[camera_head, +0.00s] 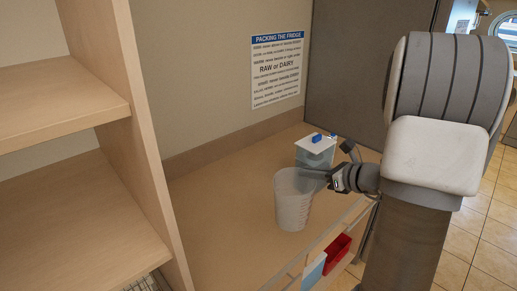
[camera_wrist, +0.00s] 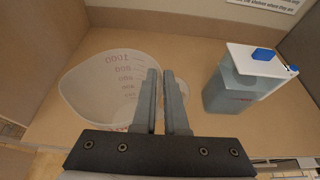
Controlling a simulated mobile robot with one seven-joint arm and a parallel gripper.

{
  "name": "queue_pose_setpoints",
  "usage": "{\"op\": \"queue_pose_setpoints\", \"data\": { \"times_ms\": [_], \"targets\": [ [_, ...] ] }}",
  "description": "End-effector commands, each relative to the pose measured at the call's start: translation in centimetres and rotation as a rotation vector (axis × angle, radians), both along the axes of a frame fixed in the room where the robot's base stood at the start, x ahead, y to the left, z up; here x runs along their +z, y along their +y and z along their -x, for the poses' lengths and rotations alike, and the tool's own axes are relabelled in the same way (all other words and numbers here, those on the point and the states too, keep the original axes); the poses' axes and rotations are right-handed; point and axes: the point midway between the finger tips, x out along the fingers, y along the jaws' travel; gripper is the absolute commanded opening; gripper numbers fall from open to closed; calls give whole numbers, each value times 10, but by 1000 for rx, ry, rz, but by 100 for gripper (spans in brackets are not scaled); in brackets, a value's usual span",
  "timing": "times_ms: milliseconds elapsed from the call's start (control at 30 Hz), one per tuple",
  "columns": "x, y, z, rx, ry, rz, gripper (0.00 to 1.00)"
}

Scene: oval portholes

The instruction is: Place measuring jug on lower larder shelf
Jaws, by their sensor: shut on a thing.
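The measuring jug (camera_head: 293,200) is a pale translucent cup, upright at the worktop, beside the lidded container. I cannot tell whether its base touches the worktop. In the wrist view the jug (camera_wrist: 98,88) shows its wide mouth and red measuring marks, left of the fingers. My gripper (camera_head: 322,174) is at the jug's upper right side. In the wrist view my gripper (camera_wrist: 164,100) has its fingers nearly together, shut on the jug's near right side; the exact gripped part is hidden. The larder at left has an upper shelf (camera_head: 55,100) and a lower shelf (camera_head: 80,220), both bare where visible.
A clear container with a white lid and blue clip (camera_head: 315,150) stands close behind the jug, right of the fingers in the wrist view (camera_wrist: 240,90). An upright larder side panel (camera_head: 150,150) separates shelves from worktop (camera_head: 225,215). A red item (camera_head: 337,254) hangs at the front edge.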

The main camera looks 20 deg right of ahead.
Motion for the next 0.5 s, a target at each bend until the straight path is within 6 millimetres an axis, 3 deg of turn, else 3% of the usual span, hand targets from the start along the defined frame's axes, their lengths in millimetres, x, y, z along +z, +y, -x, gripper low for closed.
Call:
{"op": "queue_pose_setpoints", "data": {
  "times_ms": [167,267,500],
  "targets": [
    [2,2,0,0,-1,0,0],
    [3,13,-7,0,-1,0,0],
    [3,73,-35,-19,-1,-1,0]
  ]
}}
